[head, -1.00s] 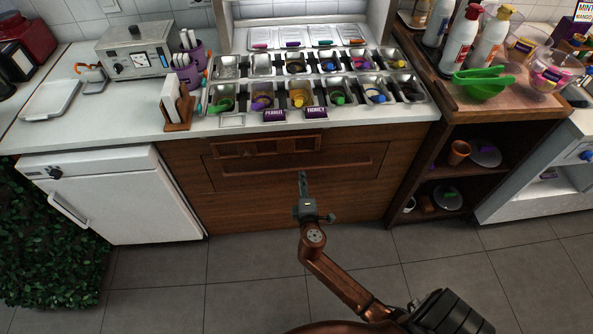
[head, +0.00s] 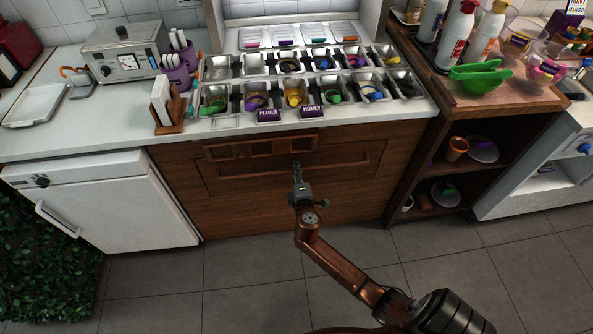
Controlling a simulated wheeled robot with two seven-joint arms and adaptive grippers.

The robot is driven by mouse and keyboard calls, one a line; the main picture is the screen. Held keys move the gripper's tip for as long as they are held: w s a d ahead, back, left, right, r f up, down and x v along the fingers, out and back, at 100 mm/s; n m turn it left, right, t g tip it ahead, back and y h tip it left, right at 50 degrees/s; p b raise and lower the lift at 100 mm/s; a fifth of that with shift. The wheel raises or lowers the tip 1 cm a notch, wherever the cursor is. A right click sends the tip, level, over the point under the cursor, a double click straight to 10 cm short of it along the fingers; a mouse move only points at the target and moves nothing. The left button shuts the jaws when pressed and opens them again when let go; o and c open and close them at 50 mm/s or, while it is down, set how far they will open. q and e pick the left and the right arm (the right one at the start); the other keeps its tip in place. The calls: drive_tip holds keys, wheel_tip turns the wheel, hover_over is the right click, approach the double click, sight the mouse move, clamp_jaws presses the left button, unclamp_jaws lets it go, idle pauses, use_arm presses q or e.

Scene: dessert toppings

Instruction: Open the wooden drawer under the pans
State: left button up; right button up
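The wooden drawer (head: 235,184) is in the front of the brown cabinet, under the counter with the topping pans (head: 295,92). My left gripper is not in view.
A white under-counter appliance (head: 110,212) stands to the left of the cabinet. An open wooden shelf unit (head: 408,172) stands to the right. The grey tiled floor (head: 180,285) in front is clear apart from my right arm.

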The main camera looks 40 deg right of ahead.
clamp_jaws()
idle(0.5)
